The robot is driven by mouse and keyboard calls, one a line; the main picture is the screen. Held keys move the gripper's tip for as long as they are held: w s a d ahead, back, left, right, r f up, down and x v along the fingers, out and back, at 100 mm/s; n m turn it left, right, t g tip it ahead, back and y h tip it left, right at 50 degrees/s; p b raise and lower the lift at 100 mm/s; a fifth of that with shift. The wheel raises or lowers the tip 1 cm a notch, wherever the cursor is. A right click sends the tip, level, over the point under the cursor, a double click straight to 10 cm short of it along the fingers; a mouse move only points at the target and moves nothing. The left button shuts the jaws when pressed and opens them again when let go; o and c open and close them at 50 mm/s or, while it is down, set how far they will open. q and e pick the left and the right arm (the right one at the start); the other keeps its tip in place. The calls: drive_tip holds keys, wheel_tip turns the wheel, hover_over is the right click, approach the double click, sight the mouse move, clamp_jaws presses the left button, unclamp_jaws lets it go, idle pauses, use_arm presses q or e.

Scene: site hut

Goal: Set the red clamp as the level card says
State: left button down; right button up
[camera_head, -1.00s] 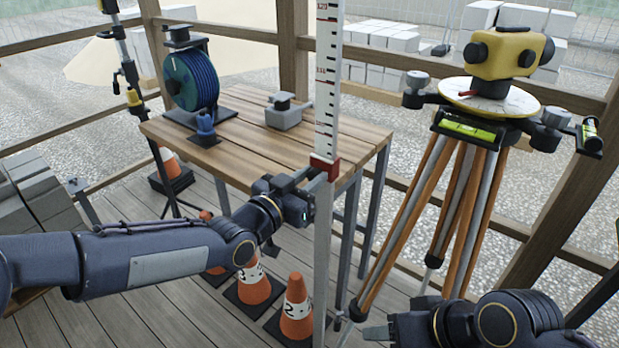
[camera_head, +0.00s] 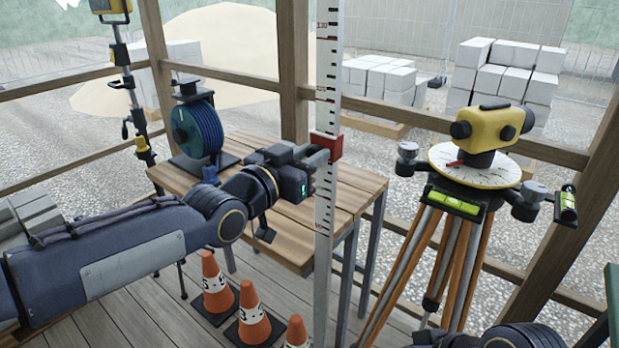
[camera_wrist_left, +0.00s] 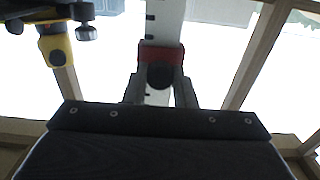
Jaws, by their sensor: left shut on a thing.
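The red clamp (camera_head: 326,146) sits around the white graduated staff (camera_head: 325,200), which stands upright in the middle of the head view. My left gripper (camera_head: 318,158) is at the staff from the left, shut on the red clamp. In the left wrist view the clamp (camera_wrist_left: 161,62) shows between the two fingers, with a dark round knob on its near face. The staff's small figures are too blurred to read surely. I cannot pick out a level card in these frames. My right arm shows at the bottom right edge, its fingers not clear.
A yellow level (camera_head: 492,130) stands on a wooden tripod (camera_head: 455,260) right of the staff. A wooden table (camera_head: 290,225) with a blue hose reel (camera_head: 197,130) is behind my left arm. Numbered orange cones (camera_head: 254,315) stand on the floor below.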

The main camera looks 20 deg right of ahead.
sight(325, 116)
use_arm(q)
wheel_tip(325, 116, up, 6)
drive_tip(key=shift+r+p, duration=0.1)
drive_tip(key=shift+p, duration=0.9)
drive_tip(key=c, duration=1.2)
unclamp_jaws()
